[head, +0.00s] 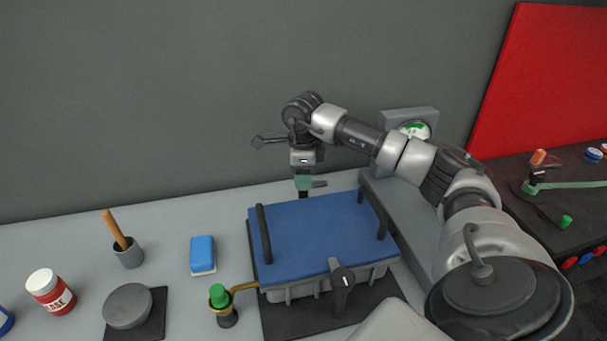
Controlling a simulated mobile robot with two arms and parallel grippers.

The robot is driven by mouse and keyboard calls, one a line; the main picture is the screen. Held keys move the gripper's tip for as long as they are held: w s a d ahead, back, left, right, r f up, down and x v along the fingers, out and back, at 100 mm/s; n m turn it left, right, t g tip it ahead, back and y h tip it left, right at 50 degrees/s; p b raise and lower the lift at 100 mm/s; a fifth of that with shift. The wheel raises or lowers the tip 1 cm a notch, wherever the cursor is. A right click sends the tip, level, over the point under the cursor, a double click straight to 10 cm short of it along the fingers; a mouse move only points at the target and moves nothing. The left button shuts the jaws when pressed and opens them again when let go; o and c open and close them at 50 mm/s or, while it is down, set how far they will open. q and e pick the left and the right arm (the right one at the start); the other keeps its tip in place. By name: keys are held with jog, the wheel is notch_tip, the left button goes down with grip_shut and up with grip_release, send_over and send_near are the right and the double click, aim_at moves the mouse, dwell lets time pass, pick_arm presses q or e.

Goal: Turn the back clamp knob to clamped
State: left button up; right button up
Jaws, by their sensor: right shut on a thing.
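A box with a blue lid (312,232) and two black bar handles sits on a dark mat on the grey bench. My right gripper (303,193) points down at the lid's back edge. It is shut on the back clamp knob, which is mostly hidden behind the fingers, so I cannot tell its angle. The front clamp knob (342,284) is dark, with a pale mark, on the box's front side. My left gripper is not in view.
A brass pipe with a green-capped valve (219,298) stands at the box's front left. Further left are a blue sponge (202,254), a grey cup with a wooden-handled tool (128,254), a grey disc (127,306) and a red jar (50,291). A gauge (414,130) is behind my right arm.

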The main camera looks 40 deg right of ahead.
jog(key=m, duration=0.4)
jog(key=shift+m, duration=0.3)
jog(key=m+p, duration=0.1)
jog(key=m, duration=0.3)
jog(key=shift+r, duration=0.1)
jog(key=m, duration=0.5)
jog(key=shift+m+p, duration=0.45)
jog(key=shift+m, duration=1.45)
jog(key=o, duration=0.9)
notch_tip(320, 180, up, 11)
jog(key=shift+f+b, duration=0.15)
jog(key=shift+b, duration=0.55)
